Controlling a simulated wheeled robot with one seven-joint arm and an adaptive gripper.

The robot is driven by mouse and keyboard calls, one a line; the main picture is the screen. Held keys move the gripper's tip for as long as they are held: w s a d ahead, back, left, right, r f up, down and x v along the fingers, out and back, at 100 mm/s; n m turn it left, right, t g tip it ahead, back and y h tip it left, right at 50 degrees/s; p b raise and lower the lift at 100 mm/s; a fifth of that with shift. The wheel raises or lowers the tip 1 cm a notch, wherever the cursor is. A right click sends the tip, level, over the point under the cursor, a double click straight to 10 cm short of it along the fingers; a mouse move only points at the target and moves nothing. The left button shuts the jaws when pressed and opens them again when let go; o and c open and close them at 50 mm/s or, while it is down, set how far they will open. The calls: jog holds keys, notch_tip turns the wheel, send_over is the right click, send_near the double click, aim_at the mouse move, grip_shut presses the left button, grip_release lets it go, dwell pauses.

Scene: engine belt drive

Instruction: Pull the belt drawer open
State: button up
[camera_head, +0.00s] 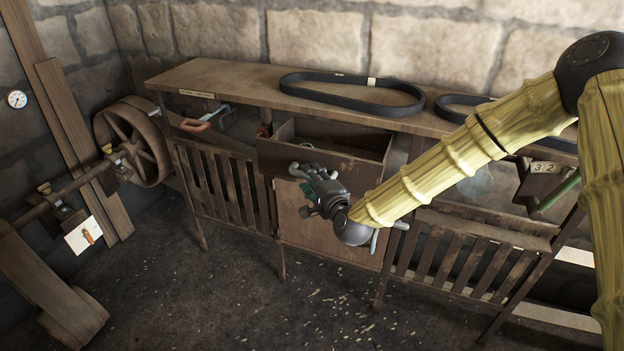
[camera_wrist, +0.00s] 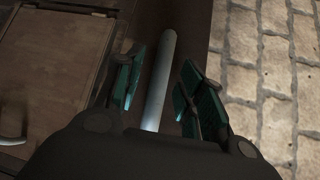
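The belt drawer (camera_head: 325,157) is in the middle of the bench, under its top. It stands partly out, and its dark inside shows from above. A pale grey bar handle (camera_wrist: 160,80) is on the dark front in the wrist view. My gripper (camera_head: 312,181) is in front of the drawer. In the wrist view its teal finger pads (camera_wrist: 162,92) are apart, one on each side of the bar, with gaps visible on both sides. In the head view my gripper hides part of the drawer front and the handle.
Black belts (camera_head: 352,94) lie on the bench top (camera_head: 235,80). A closed cupboard door (camera_head: 325,232) is below the drawer, with slatted racks (camera_head: 222,187) on both sides. A large wheel (camera_head: 132,142) stands at the left. The floor in front (camera_head: 235,290) is clear.

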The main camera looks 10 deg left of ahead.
jog(key=v, duration=1.1)
jog(key=shift+s+d, duration=0.2)
jog(key=shift+s, duration=0.05)
jog(key=s+d+f+n+g+h, duration=0.1)
jog(key=s+d+f+n+g, duration=0.15)
jog(key=s+f, duration=0.45)
jog(key=s+d+f+n+g+h, duration=0.1)
jog(key=s+d+f+n+g, duration=0.2)
jog(key=f, duration=0.7)
jog(key=s+d+f+n+g+h, duration=0.1)
jog(key=s+d+f+g, duration=0.1)
jog(key=s+f, duration=0.55)
jog(key=s+d+f+n+g+h, duration=0.2)
jog(key=s+d+f+n+g, duration=0.1)
jog(key=s+d+f, duration=0.3)
jog(key=s+d+f+n+g+h, duration=0.3)
jog(key=s+d+f, duration=0.3)
jog(key=s+d, duration=0.5)
jog(key=s, duration=0.4)
jog(key=shift+s+f+n+g, duration=0.25)
jog(key=shift+f+n+g, duration=0.1)
jog(key=shift+d, duration=0.1)
